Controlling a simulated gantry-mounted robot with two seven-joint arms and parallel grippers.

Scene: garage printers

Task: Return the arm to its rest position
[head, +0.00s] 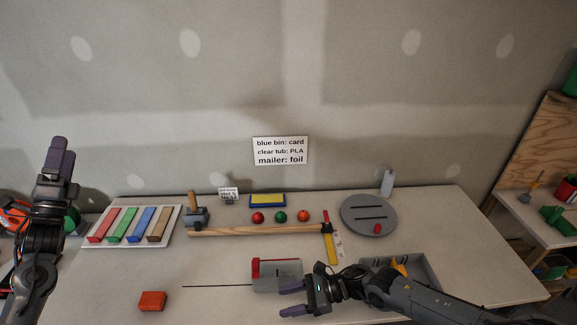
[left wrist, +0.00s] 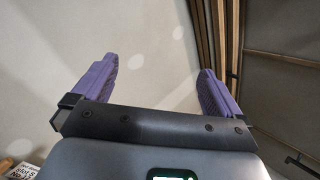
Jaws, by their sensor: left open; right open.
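My left gripper (head: 62,160) is raised upright at the left side of the head view, left of the tray of coloured bars. In the left wrist view its two purple fingers (left wrist: 155,85) are spread apart with nothing between them, facing the bare wall. My right gripper (head: 291,299) is low over the front of the table, with its fingers pointing left, open. It is just in front of the grey and red block (head: 277,274); whether it touches the block I cannot tell. No object shows between its fingers.
The table holds a white tray (head: 177,228) of coloured bars, a wooden rail (head: 260,231), several balls, a round grey plate (head: 354,213), a grey bin (head: 431,270) partly behind my right arm, and an orange block (head: 152,301). A sign (head: 280,151) hangs on the wall.

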